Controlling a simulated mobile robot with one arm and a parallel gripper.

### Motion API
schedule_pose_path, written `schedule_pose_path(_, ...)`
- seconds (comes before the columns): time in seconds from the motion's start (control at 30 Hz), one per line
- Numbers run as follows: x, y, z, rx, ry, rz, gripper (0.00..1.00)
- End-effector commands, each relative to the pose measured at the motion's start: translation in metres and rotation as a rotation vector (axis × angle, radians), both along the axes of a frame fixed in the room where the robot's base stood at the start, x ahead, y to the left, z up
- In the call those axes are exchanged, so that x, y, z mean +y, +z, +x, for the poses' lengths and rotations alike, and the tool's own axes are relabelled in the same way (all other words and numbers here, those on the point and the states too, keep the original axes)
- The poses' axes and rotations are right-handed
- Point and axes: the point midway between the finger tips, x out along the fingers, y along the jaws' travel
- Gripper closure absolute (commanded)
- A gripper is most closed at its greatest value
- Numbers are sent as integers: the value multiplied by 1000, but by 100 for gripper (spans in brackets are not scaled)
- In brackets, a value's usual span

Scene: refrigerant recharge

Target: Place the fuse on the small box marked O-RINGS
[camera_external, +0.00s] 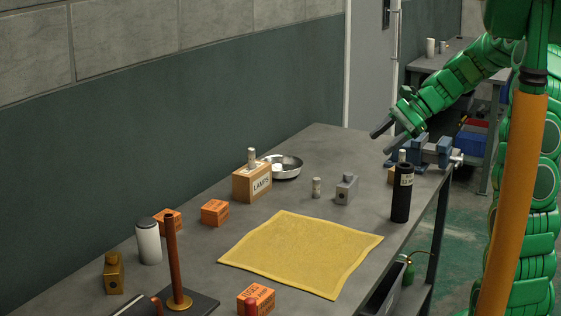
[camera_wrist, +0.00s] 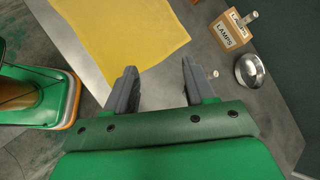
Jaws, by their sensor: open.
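A small pale cylinder that looks like a fuse (camera_external: 316,187) stands on the bench, left of a grey block. In the wrist view a small pale cylinder (camera_wrist: 213,74) shows beside the right finger. Small orange boxes stand at the back left (camera_external: 168,220), left of the LAMPS box (camera_external: 215,212) and at the front (camera_external: 257,300); I cannot read O-RINGS on any. My gripper (camera_external: 382,140) is open and empty above the bench's far end; its fingers show in the wrist view (camera_wrist: 158,68).
A yellow cloth (camera_external: 300,252) covers the bench middle. The LAMPS box (camera_external: 243,186), a metal bowl (camera_external: 285,168), the grey block (camera_external: 346,190), a black canister (camera_external: 402,200) and a blue vise (camera_external: 430,150) surround it. A copper post (camera_external: 172,250) stands at the front left.

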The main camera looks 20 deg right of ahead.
Motion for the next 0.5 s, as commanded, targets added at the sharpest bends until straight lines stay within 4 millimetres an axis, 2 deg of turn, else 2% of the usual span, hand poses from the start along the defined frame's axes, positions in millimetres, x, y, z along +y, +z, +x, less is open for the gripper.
schedule_pose_path(0.03,8,4,-15,-18,46,-29,46)
schedule_pose_path(0.2,26,8,-66,-65,198,-123,46)
schedule_pose_path(0.5,36,8,-153,-143,457,-292,46)
